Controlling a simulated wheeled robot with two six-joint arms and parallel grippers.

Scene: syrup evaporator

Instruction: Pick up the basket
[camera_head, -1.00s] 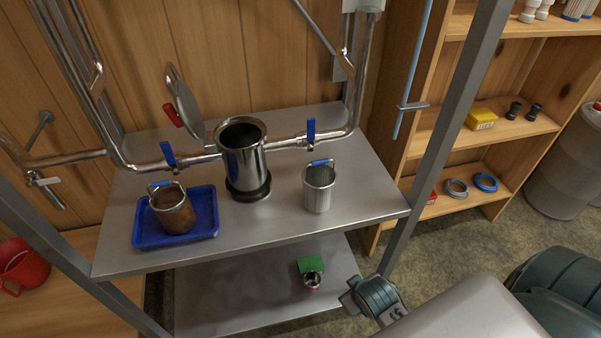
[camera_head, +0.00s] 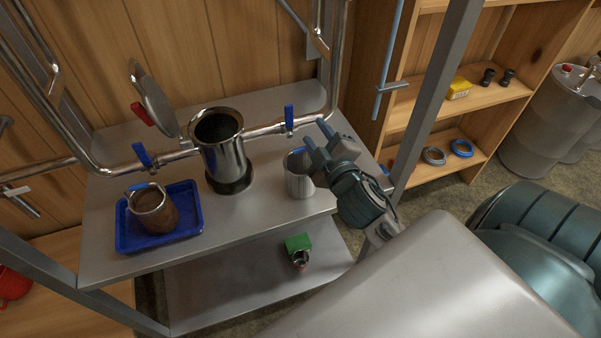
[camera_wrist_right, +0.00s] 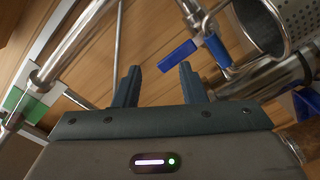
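A silvery metal basket (camera_head: 299,184) stands upright on the steel table, right of the tall steel pot (camera_head: 226,154). My right gripper (camera_head: 317,137) is above and beside its right rim, hiding part of its top. In the right wrist view my gripper (camera_wrist_right: 159,80) is open, with nothing between the fingers. That view also shows a perforated wall (camera_wrist_right: 291,14) at upper right and blue parts ahead of the fingertips; which is the basket's handle I cannot tell. A second, brown-stained basket (camera_head: 155,212) sits in a blue tray (camera_head: 190,228) at left. My left gripper is not in view.
The open lid (camera_head: 153,101) with a red grip leans behind the pot. A steel post (camera_head: 433,105) stands to the right. A green block (camera_head: 298,242) lies on the lower shelf.

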